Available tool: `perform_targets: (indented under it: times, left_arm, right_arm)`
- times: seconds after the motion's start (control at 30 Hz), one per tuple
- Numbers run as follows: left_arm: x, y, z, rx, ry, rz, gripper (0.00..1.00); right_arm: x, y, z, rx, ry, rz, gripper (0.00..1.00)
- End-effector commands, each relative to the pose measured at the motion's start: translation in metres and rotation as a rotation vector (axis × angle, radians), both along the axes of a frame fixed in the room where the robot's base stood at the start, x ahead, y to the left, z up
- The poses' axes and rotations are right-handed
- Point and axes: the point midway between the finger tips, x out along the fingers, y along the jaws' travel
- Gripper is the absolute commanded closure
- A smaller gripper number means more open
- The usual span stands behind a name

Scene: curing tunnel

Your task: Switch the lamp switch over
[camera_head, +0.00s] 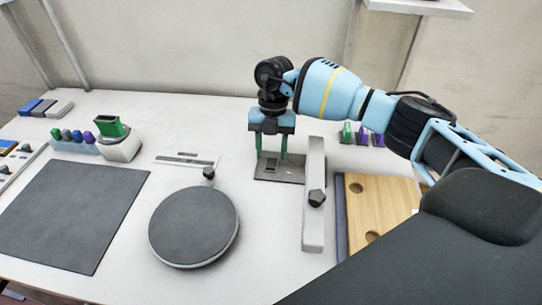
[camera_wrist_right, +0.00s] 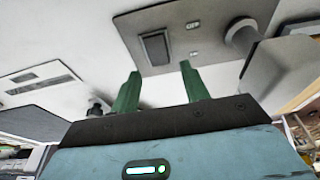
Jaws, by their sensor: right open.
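The lamp switch (camera_head: 271,167) is a dark rocker on a grey metal plate (camera_head: 293,174) lying on the white table, right of the middle in the head view. In the right wrist view the rocker (camera_wrist_right: 157,48) shows as a dark rectangle on the grey plate (camera_wrist_right: 207,20). My right gripper (camera_head: 271,154) points down above the plate, its two green fingers apart and empty. In the right wrist view the gripper (camera_wrist_right: 159,70) has its fingertips on either side of the rocker's line, apart from it. My left gripper is out of view.
A pale bar with a black knob (camera_head: 317,198) stands close to the right of the plate. A wooden board with holes (camera_head: 380,205) lies further right. A round dark disc (camera_head: 194,226) and a dark mat (camera_head: 70,215) lie to the left. Small coloured blocks (camera_head: 362,136) stand behind.

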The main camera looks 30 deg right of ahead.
Motion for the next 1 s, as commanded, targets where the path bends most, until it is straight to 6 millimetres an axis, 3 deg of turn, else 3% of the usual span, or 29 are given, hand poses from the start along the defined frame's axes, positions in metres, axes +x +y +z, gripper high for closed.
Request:
perform_targets:
  times: [0.2,0.37,1.0]
  left_arm:
    - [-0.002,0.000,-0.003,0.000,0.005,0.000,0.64]
    - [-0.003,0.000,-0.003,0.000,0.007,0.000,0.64]
    - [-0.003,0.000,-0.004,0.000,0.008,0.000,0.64]
  right_arm:
    - [0.008,-0.006,0.033,-0.001,-0.002,-0.001,0.55]
    - [0.010,-0.007,0.046,-0.001,-0.001,0.000,0.55]
    - [0.011,-0.008,0.049,0.000,0.000,0.000,0.55]
